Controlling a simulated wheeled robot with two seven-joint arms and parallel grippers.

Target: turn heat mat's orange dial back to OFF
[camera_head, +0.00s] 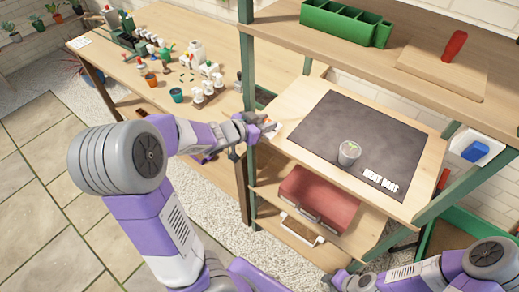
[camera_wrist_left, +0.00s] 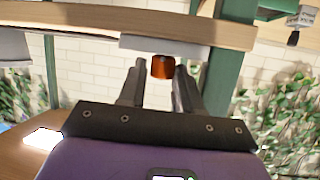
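The orange dial (camera_wrist_left: 162,67) shows in the left wrist view, on the underside or front of a white box (camera_wrist_left: 165,45) by the shelf edge. My left gripper (camera_wrist_left: 160,72) has its two fingers apart, one on each side of the dial; I cannot tell whether they touch it. In the head view, my left gripper (camera_head: 264,127) is at the left edge of the heat mat's shelf and mostly hides the dial. The dark heat mat (camera_head: 325,126) lies flat with white lettering. My right gripper (camera_head: 343,281) is low at the bottom edge, its fingers unclear.
A clear cup with a seedling (camera_head: 349,153) stands on the mat. A green shelf post (camera_head: 247,75) rises close to my left gripper. A red toolbox (camera_head: 318,197) sits on the shelf below. A bench with pots and bottles (camera_head: 130,65) is behind left.

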